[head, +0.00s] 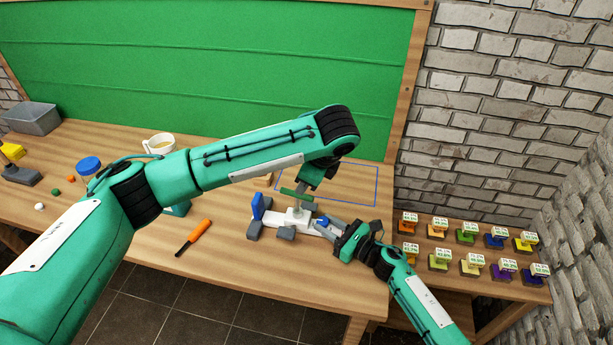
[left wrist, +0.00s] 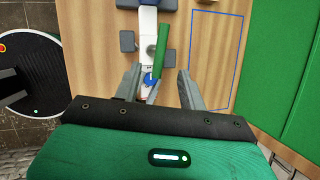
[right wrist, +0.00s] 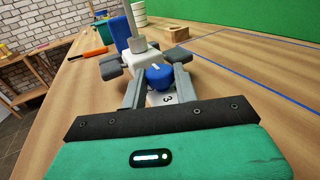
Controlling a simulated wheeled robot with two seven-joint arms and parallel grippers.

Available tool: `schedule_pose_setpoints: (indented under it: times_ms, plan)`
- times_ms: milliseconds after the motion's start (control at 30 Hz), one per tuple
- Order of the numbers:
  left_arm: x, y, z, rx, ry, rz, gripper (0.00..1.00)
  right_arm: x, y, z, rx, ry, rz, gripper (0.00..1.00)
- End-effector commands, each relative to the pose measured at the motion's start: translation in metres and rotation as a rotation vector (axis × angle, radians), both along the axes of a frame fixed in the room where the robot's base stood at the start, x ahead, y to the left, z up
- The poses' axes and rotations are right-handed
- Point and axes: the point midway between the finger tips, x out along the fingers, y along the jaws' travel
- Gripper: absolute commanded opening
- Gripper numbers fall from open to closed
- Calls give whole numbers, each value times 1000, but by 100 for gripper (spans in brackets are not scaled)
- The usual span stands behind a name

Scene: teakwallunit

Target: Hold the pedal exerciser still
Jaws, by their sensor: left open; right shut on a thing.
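The pedal exerciser (head: 297,217) stands on the wooden table. It has a white body with a blue pad (head: 257,206), grey feet (head: 285,232) and a green bar (head: 295,195) across its top. In the right wrist view its white base (right wrist: 165,99) carries a blue knob and a number 3. My right gripper (head: 338,232) is shut on the base at its right end; its fingers also show in the right wrist view (right wrist: 157,90). My left gripper (left wrist: 158,78) is open above the exerciser, its fingers apart near the green bar. Its fingers are partly hidden in the head view.
A blue outlined rectangle (head: 350,185) lies behind the exerciser. An orange-handled tool (head: 197,234) lies to the left. A lower shelf (head: 500,285) at right holds several colored blocks.

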Motion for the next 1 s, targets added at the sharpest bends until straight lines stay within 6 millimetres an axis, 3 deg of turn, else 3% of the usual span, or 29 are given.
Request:
schedule_pose_setpoints:
  times_ms: [167, 700, 1000]
  plan:
    - [4, 4, -14, 19, -14, 6, 41, 0, -1, -2, -2, 2, -1, 8]
    - [32, 31, -97, 15, -11, 5, 41, 0, -1, -2, -2, 2, -1, 8]
    - [36, 35, -109, 14, -12, 4, 41, 0, -1, -2, -2, 2, -1, 8]
